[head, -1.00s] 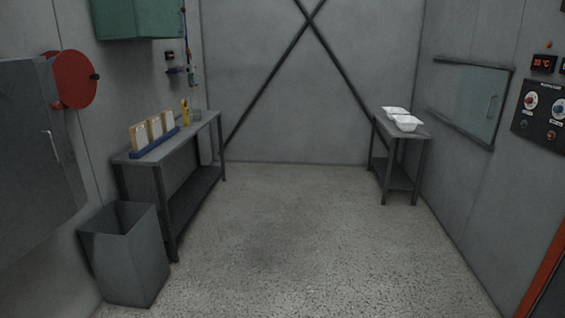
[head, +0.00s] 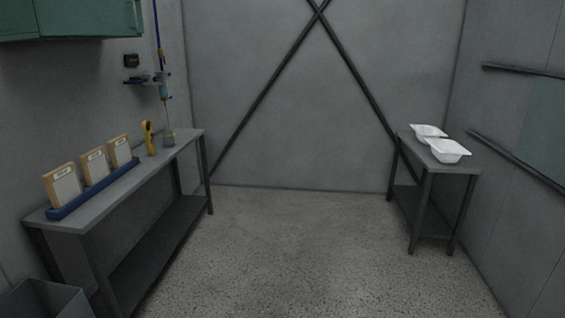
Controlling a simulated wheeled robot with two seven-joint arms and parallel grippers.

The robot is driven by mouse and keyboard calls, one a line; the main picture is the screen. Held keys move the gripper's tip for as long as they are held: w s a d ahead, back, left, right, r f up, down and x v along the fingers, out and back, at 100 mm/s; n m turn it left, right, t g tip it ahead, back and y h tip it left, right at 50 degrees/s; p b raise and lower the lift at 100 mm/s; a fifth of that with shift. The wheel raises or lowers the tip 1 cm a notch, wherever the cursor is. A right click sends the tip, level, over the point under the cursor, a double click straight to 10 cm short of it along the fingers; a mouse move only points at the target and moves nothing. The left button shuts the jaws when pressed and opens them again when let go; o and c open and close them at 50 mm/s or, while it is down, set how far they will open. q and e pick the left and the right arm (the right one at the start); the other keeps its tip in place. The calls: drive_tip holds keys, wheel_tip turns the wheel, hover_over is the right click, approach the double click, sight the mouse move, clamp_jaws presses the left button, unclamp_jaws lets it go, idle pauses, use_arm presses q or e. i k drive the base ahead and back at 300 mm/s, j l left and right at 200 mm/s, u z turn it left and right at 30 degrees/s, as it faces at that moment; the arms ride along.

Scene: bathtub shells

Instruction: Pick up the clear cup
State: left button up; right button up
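A small clear cup (head: 169,138) stands near the far end of the left bench (head: 112,200), against the wall side. A thin rod or nozzle hangs from a wall holder (head: 163,88) down to the cup; I cannot tell whether it touches it. A yellow handheld tool (head: 148,138) stands just left of the cup. Neither of my grippers shows in the head view.
A blue rack (head: 98,189) with three framed cards sits at the near end of the left bench. A grey bin (head: 45,300) stands below left. Two white tubs (head: 448,151) sit on the right bench (head: 464,170). The floor (head: 285,250) between is clear.

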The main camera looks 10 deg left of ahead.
sight(168, 139)
drive_tip(key=i+l, duration=0.1)
drive_tip(key=i, duration=2.2)
drive_tip(key=i+j+u, duration=0.15)
drive_tip(key=i+u, duration=0.15)
drive_tip(key=i, duration=0.45)
drive_tip(key=i+u, duration=0.25)
drive_tip(key=i, duration=0.55)
drive_tip(key=i+l+u, duration=0.15)
drive_tip(key=i+u, duration=0.15)
drive_tip(key=i, duration=0.45)
